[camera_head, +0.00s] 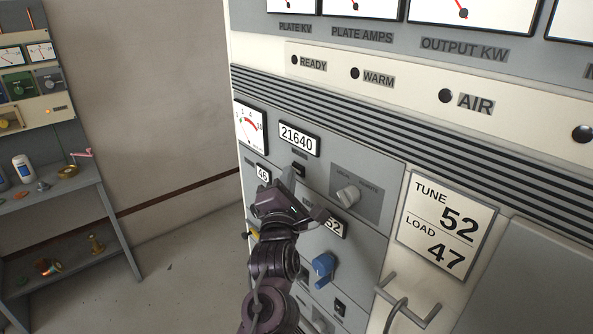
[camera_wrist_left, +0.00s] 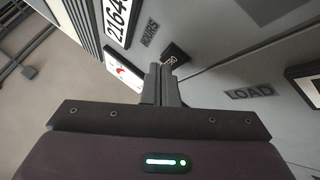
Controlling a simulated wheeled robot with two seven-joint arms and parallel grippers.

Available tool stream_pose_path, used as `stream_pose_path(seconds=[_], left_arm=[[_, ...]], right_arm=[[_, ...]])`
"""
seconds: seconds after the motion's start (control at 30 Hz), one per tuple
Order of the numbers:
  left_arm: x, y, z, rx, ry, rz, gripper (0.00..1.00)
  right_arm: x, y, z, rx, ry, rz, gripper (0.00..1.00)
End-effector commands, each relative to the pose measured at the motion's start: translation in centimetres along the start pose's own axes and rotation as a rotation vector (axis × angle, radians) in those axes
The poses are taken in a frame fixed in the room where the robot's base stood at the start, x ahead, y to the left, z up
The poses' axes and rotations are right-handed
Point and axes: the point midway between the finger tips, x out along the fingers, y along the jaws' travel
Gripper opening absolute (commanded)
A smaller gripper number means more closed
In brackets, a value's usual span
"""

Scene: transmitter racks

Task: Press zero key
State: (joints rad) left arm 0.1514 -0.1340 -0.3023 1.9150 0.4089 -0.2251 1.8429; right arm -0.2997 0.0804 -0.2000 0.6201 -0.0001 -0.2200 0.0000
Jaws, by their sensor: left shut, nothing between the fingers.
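The likely zero key is a small black key (camera_head: 300,169) on the grey rack panel, just under the 21640 counter (camera_head: 299,139). In the left wrist view the black key (camera_wrist_left: 175,53) with a small white marking is just beyond my fingertips, slightly to the right. My left gripper (camera_head: 289,174) is shut and empty, its fingertips beside the key's lower left. The shut fingers also show in the left wrist view (camera_wrist_left: 160,70). I cannot tell whether they touch the key. My right gripper is not in view.
A grey knob (camera_head: 348,195) is right of the key, and a blue knob (camera_head: 323,268) is lower down. A metal handle (camera_head: 408,300) sticks out at the lower right. A grey shelf (camera_head: 75,195) with small items stands at the left. The floor between is clear.

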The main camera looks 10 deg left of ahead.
Motion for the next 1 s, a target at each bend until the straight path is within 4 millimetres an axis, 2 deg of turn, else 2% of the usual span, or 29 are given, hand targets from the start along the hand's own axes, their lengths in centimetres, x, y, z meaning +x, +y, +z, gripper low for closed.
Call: stream_pose_path(seconds=[0.73,1.0], left_arm=[[0.43,-0.32,0.31,0.001,-0.001,0.000,0.00],[-0.22,0.02,-0.21,0.000,0.001,0.000,0.00]], right_arm=[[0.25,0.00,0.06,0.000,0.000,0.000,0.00],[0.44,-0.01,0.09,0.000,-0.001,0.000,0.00]])
